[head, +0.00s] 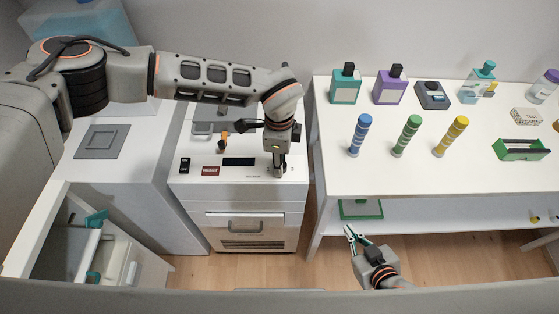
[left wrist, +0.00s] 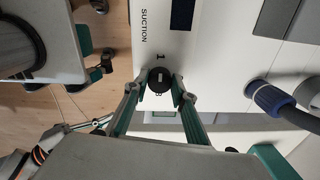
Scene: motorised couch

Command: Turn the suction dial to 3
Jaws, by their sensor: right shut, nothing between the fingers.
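The black suction dial (left wrist: 160,80) is on the white panel of the machine (head: 240,190), below the word SUCTION in the left wrist view. A 1 shows at the dial's upper edge, and a digit at its lower edge is too small to read surely. My left gripper (left wrist: 161,82) has one fingertip on each side of the dial, seemingly touching it. In the head view my left gripper (head: 278,170) points down at the panel's right end and hides the dial. My right gripper (head: 351,234) is shut and empty in front of the white table.
The panel also holds a red RESET button (head: 210,170), a black switch (head: 184,165) and a dark display (head: 239,161). The white table (head: 400,180) at right carries bottles and striped cylinders. A blue-ended hose (left wrist: 270,98) lies right of the dial.

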